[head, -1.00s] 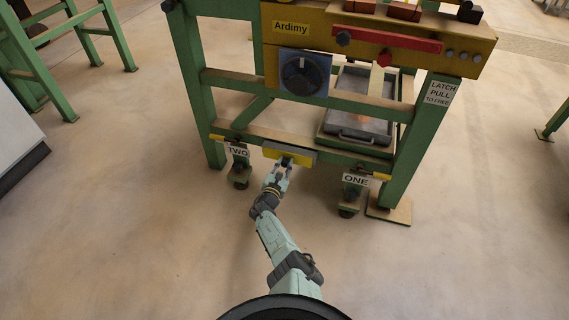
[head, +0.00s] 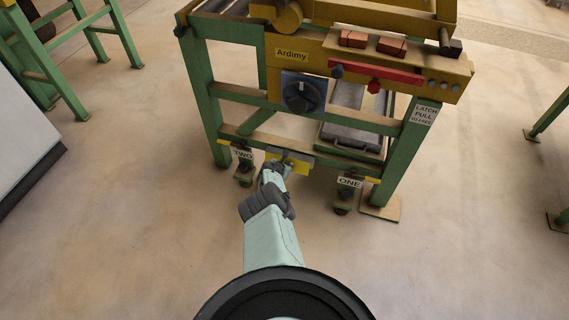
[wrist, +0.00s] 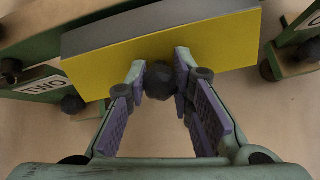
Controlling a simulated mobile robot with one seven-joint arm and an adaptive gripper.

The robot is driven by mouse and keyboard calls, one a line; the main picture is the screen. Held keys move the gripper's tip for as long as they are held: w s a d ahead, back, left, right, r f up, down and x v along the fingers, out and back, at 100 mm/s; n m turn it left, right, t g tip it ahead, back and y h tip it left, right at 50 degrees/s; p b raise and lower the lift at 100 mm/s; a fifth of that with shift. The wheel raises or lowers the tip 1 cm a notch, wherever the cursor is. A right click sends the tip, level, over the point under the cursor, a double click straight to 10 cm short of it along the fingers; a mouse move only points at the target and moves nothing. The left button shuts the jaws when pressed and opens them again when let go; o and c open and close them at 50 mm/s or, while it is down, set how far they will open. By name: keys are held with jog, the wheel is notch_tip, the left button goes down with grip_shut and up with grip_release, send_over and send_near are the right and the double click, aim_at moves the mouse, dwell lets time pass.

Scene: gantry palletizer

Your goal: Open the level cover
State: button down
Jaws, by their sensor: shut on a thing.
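The level cover seems to be the yellow plate with a grey upper part (head: 302,168) on the stand's lower front rail, between the signs TWO and ONE. In the wrist view its yellow face (wrist: 215,45) spans the upper part of the picture, with the grey strip above. A dark round knob (wrist: 160,82) sits at the lower edge of the yellow face. My gripper (wrist: 160,75) is shut on this knob, one finger on each side. In the head view my gripper (head: 273,168) is at the plate and hides part of it; the knob is not clear there.
The sign TWO (head: 242,154) and its foot stand left of my gripper, the sign ONE (head: 349,182) right. Above are a dial (head: 301,92), a red bar (head: 378,72) and a grey tray (head: 352,138). The floor in front is clear.

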aim_at(286, 163)
jog(key=shift+w+d+r+g, duration=0.2)
jog(key=shift+r+g, duration=0.25)
jog(key=shift+g, duration=0.45)
jog(key=g+y+b, duration=0.1)
jog(key=g+b, duration=0.1)
jog(key=b, duration=0.2)
jog(key=shift+w+r, duration=0.15)
jog(key=shift+r, duration=0.05)
jog(key=g+b, duration=0.1)
jog(key=b, duration=0.4)
jog(key=g+y+b, duration=0.1)
jog(key=b, duration=0.4)
jog(key=shift+w+d+r+g, duration=0.15)
jog(key=shift+w+r+g, duration=0.2)
jog(key=shift+w+g, duration=0.05)
jog(key=b, duration=0.3)
jog(key=shift+r+g, duration=0.25)
jog(key=shift+g, duration=0.05)
jog(key=shift+r+b, duration=0.3)
jog(key=shift+b, duration=0.2)
jog(key=c, duration=1.4)
grip_release()
jog(key=shift+s, duration=0.1)
